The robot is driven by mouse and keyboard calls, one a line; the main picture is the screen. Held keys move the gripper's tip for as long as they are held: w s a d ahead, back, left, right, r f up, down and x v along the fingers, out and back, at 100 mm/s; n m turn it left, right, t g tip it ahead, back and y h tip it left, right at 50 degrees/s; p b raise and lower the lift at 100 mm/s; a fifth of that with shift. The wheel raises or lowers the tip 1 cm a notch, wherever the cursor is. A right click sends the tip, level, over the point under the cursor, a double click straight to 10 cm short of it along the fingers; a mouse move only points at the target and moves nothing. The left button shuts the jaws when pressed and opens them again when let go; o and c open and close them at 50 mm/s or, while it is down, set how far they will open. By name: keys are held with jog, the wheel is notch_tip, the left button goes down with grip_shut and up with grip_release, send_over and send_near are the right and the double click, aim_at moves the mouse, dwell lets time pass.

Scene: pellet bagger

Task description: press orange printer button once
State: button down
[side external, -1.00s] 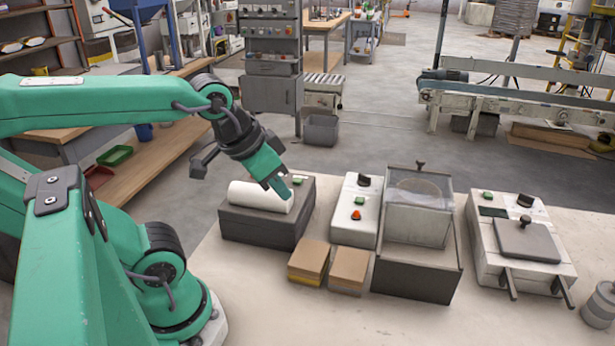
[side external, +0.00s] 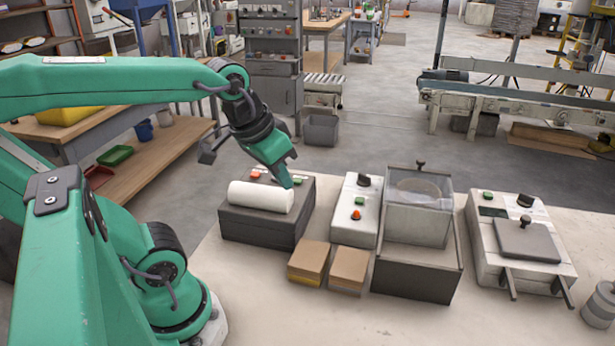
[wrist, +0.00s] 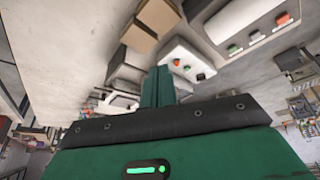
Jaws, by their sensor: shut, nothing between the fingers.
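The printer (side external: 262,227) is a dark box with a white roll (side external: 257,196) on top. Its orange button (side external: 255,174) shows behind the roll at the back left. A green button (side external: 299,180) sits at the back right. My gripper (side external: 288,184) is shut and empty, pointing down over the roll's right end, right of the orange button. Its closed fingers (wrist: 158,85) show in the wrist view. I cannot tell its exact height above the printer.
Right of the printer stand a white control box (side external: 352,228) with a black knob, green button and orange button, then a clear-topped hopper (side external: 418,205) and a sealer-like machine (side external: 520,245). Two small stacks (side external: 309,262) lie in front.

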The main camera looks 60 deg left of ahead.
jog(key=w+a+r+n+g, duration=0.2)
jog(key=w+a+n+g, duration=0.15)
jog(key=a+n, duration=0.2)
jog(key=n+g+h, duration=0.6)
jog(key=n, duration=0.7)
send_over(255, 172)
notch_tip(255, 172, down, 6)
jog(key=shift+f, duration=0.15)
jog(key=shift+w, duration=0.1)
jog(key=shift+f, duration=4.4)
